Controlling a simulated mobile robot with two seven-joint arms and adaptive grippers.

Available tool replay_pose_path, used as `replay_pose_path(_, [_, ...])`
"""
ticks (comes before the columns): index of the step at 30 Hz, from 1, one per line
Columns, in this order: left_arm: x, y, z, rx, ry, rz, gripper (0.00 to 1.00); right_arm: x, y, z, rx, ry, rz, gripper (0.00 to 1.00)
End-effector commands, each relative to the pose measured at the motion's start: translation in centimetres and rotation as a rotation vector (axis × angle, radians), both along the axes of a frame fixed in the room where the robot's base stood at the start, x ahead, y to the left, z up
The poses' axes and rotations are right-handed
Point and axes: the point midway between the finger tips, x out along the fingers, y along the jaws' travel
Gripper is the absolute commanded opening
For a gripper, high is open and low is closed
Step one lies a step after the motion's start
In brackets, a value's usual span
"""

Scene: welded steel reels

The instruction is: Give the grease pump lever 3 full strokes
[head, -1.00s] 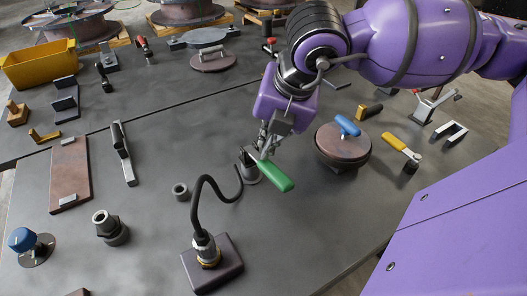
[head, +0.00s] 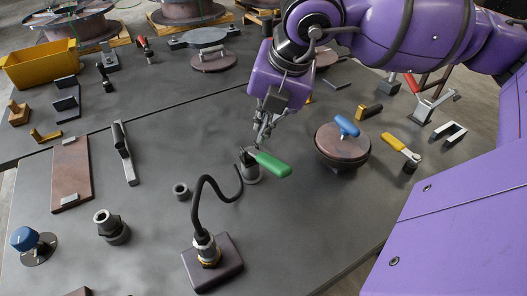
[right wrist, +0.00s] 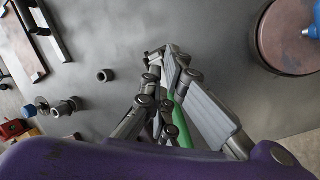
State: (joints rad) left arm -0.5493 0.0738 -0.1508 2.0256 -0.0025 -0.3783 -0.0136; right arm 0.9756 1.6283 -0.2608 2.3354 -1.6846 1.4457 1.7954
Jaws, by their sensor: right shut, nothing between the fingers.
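The grease pump's lever has a green grip (head: 271,164) that slants down to the right from a small grey pump body (head: 250,172) on the bench. My right gripper (head: 260,142) is shut and empty, pointing down just above the lever's inner end. I cannot tell whether its tips touch the lever. In the right wrist view, the shut fingers (right wrist: 160,58) partly cover the green grip (right wrist: 182,117). My left gripper is not in view.
A black curved hose (head: 205,190) rises from a dark block (head: 212,265) in front of the pump. A round brown lid with a blue handle (head: 347,125) and a yellow-handled lever (head: 400,147) stand to the right.

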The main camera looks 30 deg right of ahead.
Motion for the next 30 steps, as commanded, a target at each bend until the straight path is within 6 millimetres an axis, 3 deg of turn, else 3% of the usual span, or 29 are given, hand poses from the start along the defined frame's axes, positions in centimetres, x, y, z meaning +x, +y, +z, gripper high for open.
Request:
replay_pose_path(12, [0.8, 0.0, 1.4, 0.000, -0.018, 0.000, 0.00, 1.7, -0.1, 3.7, 0.001, -0.004, 0.000, 0.00])
replay_pose_path(30, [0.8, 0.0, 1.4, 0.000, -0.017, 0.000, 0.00, 1.7, -0.1, 3.7, 0.000, 0.000, 0.001, 0.00])
